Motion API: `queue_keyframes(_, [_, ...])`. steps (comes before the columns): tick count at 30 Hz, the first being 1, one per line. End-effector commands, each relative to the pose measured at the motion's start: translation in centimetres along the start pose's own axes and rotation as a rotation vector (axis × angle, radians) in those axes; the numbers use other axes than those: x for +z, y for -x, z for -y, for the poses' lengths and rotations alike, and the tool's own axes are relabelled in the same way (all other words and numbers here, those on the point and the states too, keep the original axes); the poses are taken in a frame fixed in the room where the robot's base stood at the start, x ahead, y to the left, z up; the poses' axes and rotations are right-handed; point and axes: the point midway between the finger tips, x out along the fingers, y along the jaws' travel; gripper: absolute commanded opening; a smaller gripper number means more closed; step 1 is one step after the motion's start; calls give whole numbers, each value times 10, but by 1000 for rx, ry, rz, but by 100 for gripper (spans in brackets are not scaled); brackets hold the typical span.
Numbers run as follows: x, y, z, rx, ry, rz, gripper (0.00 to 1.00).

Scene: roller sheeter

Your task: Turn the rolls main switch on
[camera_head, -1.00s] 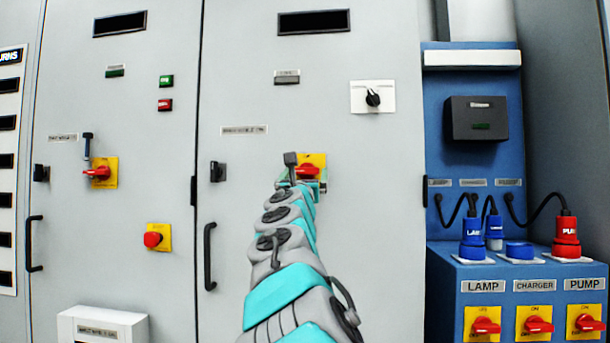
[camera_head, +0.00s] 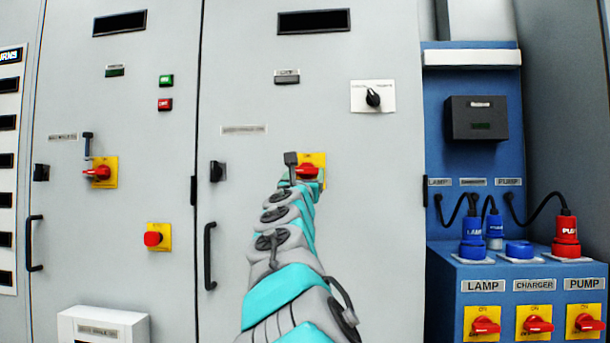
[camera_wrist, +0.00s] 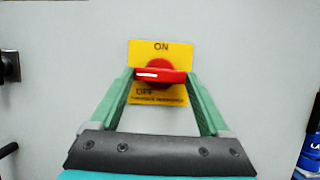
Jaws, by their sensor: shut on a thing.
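The rolls main switch is a red rotary knob (camera_wrist: 160,72) on a yellow plate (camera_wrist: 163,50), with ON printed above and OFF below. In the wrist view the knob's handle lies horizontally, with a white mark toward its left end. My gripper (camera_wrist: 160,76) has its two green fingers on the left and right ends of the knob, shut on it. In the head view the yellow plate (camera_head: 319,160) and red knob (camera_head: 307,171) show at the end of my arm, on the middle cabinet door. My arm hides the plate's lower part and most of the gripper there.
A second red switch on a yellow plate (camera_head: 110,172) and a red push button (camera_head: 153,239) are on the left door. A black door handle (camera_head: 209,256) stands out left of my arm. A blue box (camera_head: 470,270) with plugs and switches stands at right.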

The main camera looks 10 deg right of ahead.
Motion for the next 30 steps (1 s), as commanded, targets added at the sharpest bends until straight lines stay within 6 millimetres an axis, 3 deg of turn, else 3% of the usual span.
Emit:
queue_keyframes(11, [4, -1, -3, -79, -191, 0, 24])
queue_keyframes(30, [6, -3, -9, -309, -753, -2, 24])
